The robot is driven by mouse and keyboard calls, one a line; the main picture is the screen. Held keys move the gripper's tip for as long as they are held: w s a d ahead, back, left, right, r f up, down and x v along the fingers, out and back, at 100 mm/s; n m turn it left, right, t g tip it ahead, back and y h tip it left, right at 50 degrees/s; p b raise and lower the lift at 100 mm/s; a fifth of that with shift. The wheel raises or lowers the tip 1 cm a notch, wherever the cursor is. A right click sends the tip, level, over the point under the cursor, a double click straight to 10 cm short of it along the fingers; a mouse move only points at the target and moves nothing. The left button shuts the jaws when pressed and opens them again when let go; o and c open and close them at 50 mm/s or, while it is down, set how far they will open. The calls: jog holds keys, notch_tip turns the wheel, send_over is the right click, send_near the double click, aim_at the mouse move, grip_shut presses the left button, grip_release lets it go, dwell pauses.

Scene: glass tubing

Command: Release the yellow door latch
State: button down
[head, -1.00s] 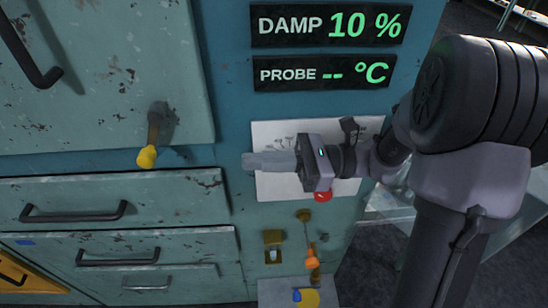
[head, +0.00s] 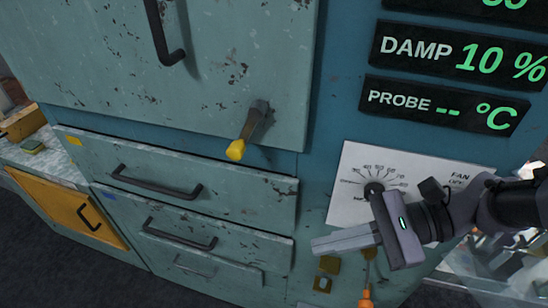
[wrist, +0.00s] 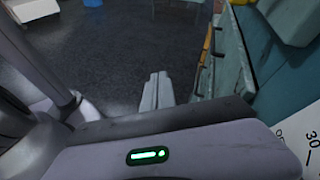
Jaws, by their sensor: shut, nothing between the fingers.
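The yellow-tipped door latch (head: 237,149) has a dark lever and sits at the lower right corner of the large upper teal door (head: 200,75). It points down and slightly left. My gripper (head: 314,246) is shut and empty, with its fingers pointing left. In the head view it is below and to the right of the latch, apart from it, in front of the panel under the dial plate. The wrist view shows the closed fingers (wrist: 157,85) over the dark floor. I cannot make out the latch in the wrist view.
Teal drawers (head: 170,240) with dark handles lie below the door. A dial plate (head: 353,185) and black displays (head: 445,105) are at right. An orange-tipped lever (head: 366,300) hangs below my gripper. A yellow cabinet door (head: 65,208) is at far left. Floor at left is clear.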

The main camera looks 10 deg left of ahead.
jog(key=s+d+f+n+t+h+b, duration=0.3)
jog(key=s+d+f+n+t+h, duration=0.3)
jog(key=h, duration=0.3)
jog(key=w+a+r+n+g+y+p, duration=0.1)
jog(key=w+a+r+n+y+p, duration=0.1)
jog(key=w+r+p, duration=0.5)
jog(key=w+a+r+n+g+y+p, duration=0.1)
jog(key=w+a+r+n+y+p, duration=0.2)
jog(key=r+p, duration=1.2)
jog(key=w+a+n+p, duration=0.1)
jog(key=w+a+p, duration=0.2)
jog(key=w+p, duration=0.1)
jog(key=shift+w+a+r+g+p, duration=0.3)
jog(key=shift+w, duration=0.35)
jog(key=shift+f, duration=0.1)
